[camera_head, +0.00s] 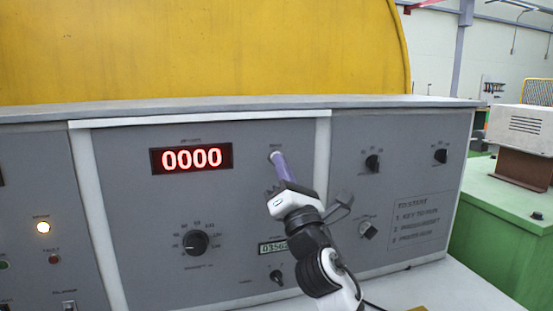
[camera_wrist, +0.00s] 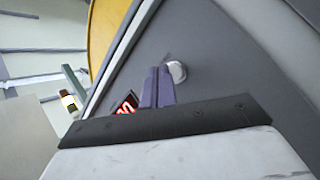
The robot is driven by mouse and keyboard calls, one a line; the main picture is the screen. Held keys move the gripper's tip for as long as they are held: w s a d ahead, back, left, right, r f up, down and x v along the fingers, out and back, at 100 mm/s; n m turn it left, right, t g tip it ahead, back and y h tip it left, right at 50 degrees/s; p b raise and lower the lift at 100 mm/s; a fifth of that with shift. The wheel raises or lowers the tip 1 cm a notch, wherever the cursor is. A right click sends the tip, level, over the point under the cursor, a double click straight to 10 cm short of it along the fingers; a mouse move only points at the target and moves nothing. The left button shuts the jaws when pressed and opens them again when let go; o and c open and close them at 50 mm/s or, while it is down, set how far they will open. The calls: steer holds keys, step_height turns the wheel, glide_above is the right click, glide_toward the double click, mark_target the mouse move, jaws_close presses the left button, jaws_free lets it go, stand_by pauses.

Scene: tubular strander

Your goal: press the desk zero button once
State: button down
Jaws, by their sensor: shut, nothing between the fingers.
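The desk panel (camera_head: 130,220) is grey, with a red display (camera_head: 191,158) reading 0000. My gripper (camera_head: 277,156) is shut and empty, its purple fingers pointing at the panel right of the display. In the wrist view the fingertips (camera_wrist: 160,70) are close to a round pale button (camera_wrist: 177,72), beside it in the picture. I cannot tell whether they touch it. In the head view the fingertips cover most of the button's place, under a small label too blurred to read. The display also shows partly in the wrist view (camera_wrist: 124,104).
A large dial (camera_head: 195,242), a small counter (camera_head: 273,247) and a knob (camera_head: 276,276) sit lower on the panel. More knobs (camera_head: 372,163) are on the right section. A lit lamp (camera_head: 43,227) is at left. A yellow guard (camera_head: 200,50) stands behind.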

steer(key=shift+s+d+b, duration=0.25)
steer(key=shift+s, duration=0.55)
steer(key=shift+s+d+b, duration=0.2)
steer(key=shift+s+d, duration=0.1)
steer(key=shift+s, duration=0.5)
steer(key=shift+s+d+b, duration=0.25)
steer(key=shift+s, duration=0.55)
